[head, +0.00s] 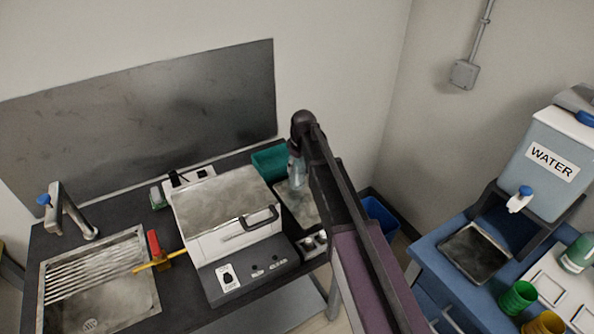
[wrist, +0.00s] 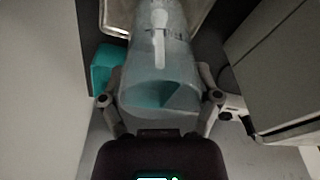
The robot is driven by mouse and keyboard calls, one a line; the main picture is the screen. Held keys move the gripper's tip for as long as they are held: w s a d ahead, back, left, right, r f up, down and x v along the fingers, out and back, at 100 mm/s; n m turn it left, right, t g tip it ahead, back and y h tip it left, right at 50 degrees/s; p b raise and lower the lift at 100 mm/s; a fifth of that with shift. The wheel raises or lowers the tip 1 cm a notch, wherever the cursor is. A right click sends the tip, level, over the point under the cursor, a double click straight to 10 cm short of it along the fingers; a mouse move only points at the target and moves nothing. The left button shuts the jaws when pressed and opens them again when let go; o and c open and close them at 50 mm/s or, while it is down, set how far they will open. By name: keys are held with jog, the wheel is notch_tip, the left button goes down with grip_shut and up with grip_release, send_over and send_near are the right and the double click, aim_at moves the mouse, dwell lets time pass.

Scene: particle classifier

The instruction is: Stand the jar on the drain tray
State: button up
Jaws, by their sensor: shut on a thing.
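My gripper (wrist: 164,98) is shut on the jar (wrist: 158,65), a translucent grey-blue vessel between its two fingers in the wrist view. In the head view the jar (head: 296,172) is partly hidden by my arm and looks upright. The drain tray (head: 307,213), a grey metal tray with a pale rim, lies on the dark bench beside the white machine. Its rim also shows behind the jar in the wrist view (wrist: 112,22). The jar is over or at the tray's far part; I cannot tell whether it touches. My fingers are hidden in the head view.
A teal bin (head: 270,161) stands close behind the jar. The white machine (head: 222,215) with a black handle is left of the tray. The sink (head: 100,285) is far left. A water dispenser (head: 548,165) and cups stand on the blue table at right.

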jog(key=shift+w, duration=0.1)
jog(key=shift+w+a, duration=0.1)
jog(key=shift+w, duration=0.1)
jog(key=shift+w+f+b, duration=0.4)
jog(key=shift+f+b, duration=1.45)
jog(key=shift+f, duration=0.15)
jog(key=o, duration=1.1)
jog(key=shift+r, duration=0.2)
jog(key=r+p, duration=0.4)
jog(key=d+r+p, duration=0.1)
jog(key=r+p, duration=0.3)
jog(key=s+r+p, duration=0.1)
jog(key=r+p, duration=0.3)
jog(key=shift+d, duration=0.2)
